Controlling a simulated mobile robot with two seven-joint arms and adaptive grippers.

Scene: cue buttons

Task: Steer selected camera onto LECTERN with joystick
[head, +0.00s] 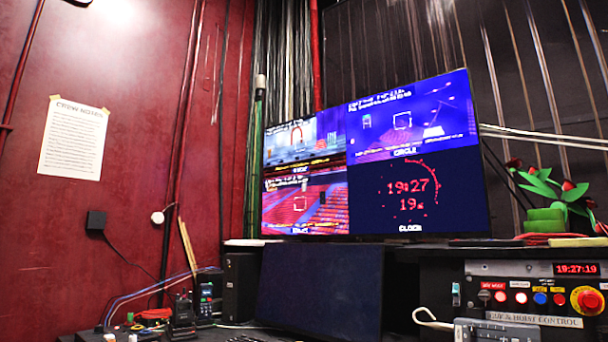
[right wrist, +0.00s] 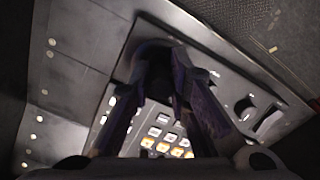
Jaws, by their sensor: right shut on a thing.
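A wall monitor (head: 375,160) shows four pictures. The top right one (head: 410,120) is blue, with a white frame mark left of a pale shape. The captions are too blurred to read surely; I cannot tell which shape is the lectern. In the right wrist view, my right gripper (right wrist: 168,105) is shut on the dark joystick (right wrist: 152,48), which its fingers mostly hide. My left gripper is not in view.
Lit buttons (right wrist: 168,140) lie on the panel below the fingers, with a knob (right wrist: 245,108) to the right. The lower right quarter of the monitor is a red clock (head: 408,188). A dark screen (head: 320,285) and a control box (head: 530,295) stand below.

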